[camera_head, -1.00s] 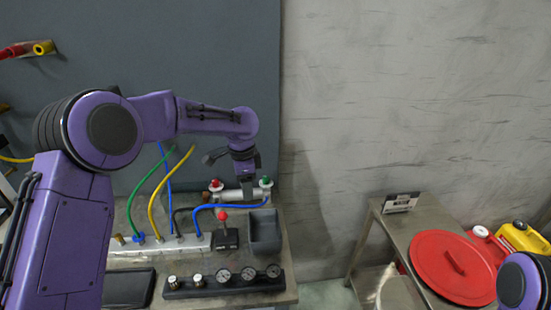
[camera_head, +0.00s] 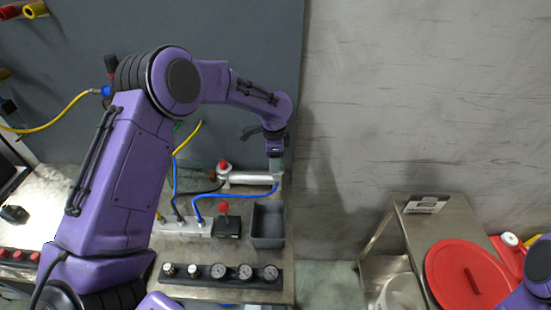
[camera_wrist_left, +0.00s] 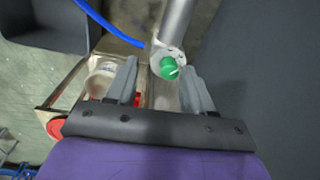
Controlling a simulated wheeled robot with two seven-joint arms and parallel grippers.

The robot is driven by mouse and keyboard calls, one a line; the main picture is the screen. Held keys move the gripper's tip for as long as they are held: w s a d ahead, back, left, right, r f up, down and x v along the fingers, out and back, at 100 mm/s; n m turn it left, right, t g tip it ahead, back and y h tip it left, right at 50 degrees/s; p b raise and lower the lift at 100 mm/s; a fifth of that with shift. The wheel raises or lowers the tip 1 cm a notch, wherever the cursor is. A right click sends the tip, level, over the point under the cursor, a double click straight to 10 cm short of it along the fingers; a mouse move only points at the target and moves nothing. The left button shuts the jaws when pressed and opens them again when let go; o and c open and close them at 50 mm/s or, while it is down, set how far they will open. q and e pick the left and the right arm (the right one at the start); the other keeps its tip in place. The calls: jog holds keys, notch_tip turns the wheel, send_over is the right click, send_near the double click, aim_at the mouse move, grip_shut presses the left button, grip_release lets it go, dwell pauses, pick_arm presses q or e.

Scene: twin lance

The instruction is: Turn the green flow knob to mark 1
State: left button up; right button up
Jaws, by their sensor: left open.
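The green flow knob (camera_wrist_left: 169,68) sits on the pale round end of a metal cylinder in the left wrist view, with a white pointer line on it. The marks around it are too small to read. My left gripper (camera_wrist_left: 160,71) is open, its two fingers apart on either side of the knob in the picture; I cannot tell whether they touch it. In the head view my left gripper (camera_head: 276,170) is at the right end of the metal cylinder (camera_head: 248,178) and hides the knob. My right gripper is out of view.
A red knob (camera_head: 224,167) stands at the cylinder's left. A blue hose (camera_head: 235,194) runs below it to the manifold. A grey bin (camera_head: 268,222) and a row of gauges (camera_head: 219,271) are nearer. A side table with a red lid (camera_head: 468,274) stands right.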

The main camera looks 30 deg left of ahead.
pick_arm(q)
jog(key=w+f, duration=0.2)
jog(key=f, duration=0.1)
jog(key=shift+w+f, duration=0.25)
jog(key=shift+w, duration=0.1)
jog(key=shift+s+r, duration=0.2)
jog(key=shift+s, duration=0.1)
jog(key=shift+c, duration=0.3)
jog(key=shift+s+r, duration=0.15)
jog(key=shift+s, duration=0.1)
jog(key=c, duration=0.6)
grip_shut()
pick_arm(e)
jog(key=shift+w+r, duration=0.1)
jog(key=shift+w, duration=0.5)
pick_arm(q)
jog(key=shift+n, duration=0.3)
jog(key=n, duration=0.3)
jog(key=shift+d+n, duration=0.1)
jog(key=shift+n, duration=0.2)
jog(key=n, duration=0.5)
jog(key=shift+s+f, duration=0.1)
jog(key=shift+f, duration=0.1)
jog(key=shift+n, duration=0.4)
